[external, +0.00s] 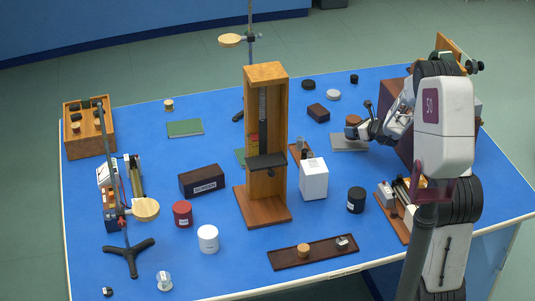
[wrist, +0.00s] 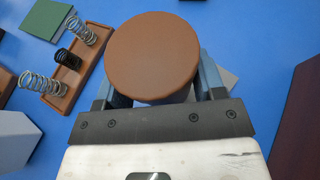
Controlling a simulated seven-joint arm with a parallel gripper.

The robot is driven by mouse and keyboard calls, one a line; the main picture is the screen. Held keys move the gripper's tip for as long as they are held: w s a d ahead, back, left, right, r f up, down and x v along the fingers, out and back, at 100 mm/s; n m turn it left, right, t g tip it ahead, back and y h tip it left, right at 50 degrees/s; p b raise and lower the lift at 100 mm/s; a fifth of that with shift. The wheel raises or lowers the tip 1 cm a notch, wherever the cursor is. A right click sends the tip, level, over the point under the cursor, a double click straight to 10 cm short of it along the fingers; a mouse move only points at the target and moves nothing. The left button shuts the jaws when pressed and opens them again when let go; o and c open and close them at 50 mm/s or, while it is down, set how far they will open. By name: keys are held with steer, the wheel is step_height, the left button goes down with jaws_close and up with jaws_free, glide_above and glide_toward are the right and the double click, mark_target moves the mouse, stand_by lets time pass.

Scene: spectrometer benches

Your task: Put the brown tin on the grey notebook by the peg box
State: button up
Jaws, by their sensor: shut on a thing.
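The brown tin (wrist: 152,57) is held between the two fingers of my gripper (wrist: 153,88), its round lid facing the wrist camera. In the external view the tin (external: 352,119) shows at the end of my gripper (external: 358,129), at the far edge of the grey notebook (external: 349,143). The tin seems to be above the table; its exact height over the notebook is hard to tell. In the wrist view only a grey corner of the notebook (wrist: 229,80) shows beside the right finger; the tin and gripper hide the rest.
A wooden tray of springs (external: 300,150) and a white box (external: 313,180) stand left of the notebook. A large brown box (wrist: 302,125) is at the right. A dark brown block (external: 318,112) lies behind. A wooden box with pegs (external: 90,145) is far left.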

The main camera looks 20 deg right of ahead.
steer(key=shift+w+d+f, duration=0.1)
steer(key=shift+w+d, duration=0.05)
steer(key=shift+w, duration=1.35)
steer(key=shift+f, duration=0.1)
steer(key=shift+f, duration=1.65)
steer(key=shift+f, duration=0.15)
steer(key=o, duration=1)
steer(key=shift+s, duration=0.1)
